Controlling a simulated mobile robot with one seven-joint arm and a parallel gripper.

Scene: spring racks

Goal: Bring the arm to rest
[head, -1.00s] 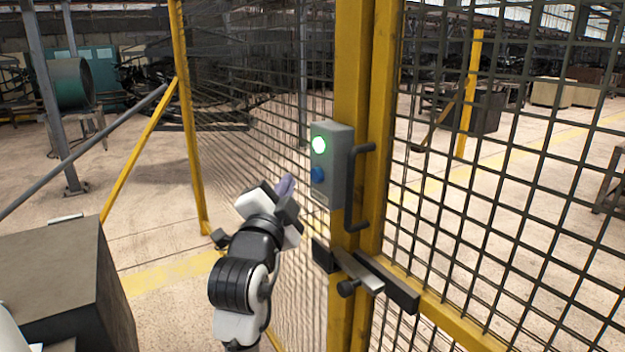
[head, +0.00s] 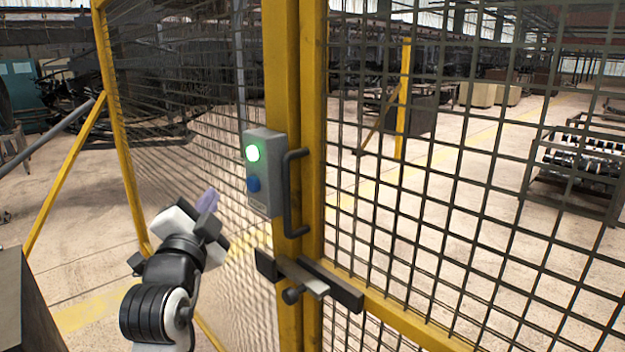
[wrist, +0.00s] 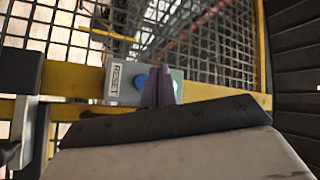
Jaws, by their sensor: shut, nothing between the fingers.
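My gripper (head: 208,200) is in the left half of the head view, in front of the mesh fence and to the left of the grey control box. Its purple fingertips are together with nothing between them; they also show in the wrist view (wrist: 158,88). The control box (head: 264,172) on the yellow post has a lit green lamp (head: 252,153) above a blue button (head: 253,184). In the wrist view the box (wrist: 122,82) bears a RESET label, and the fingers partly cover the blue button. The fingertips look apart from the box in the head view.
A dark handle (head: 292,190) and a sliding latch (head: 305,283) are on the yellow gate posts. Mesh panels (head: 430,180) stand right and left of them. A dark box (head: 25,310) is at the lower left. A rack of metal parts (head: 585,165) stands behind the mesh.

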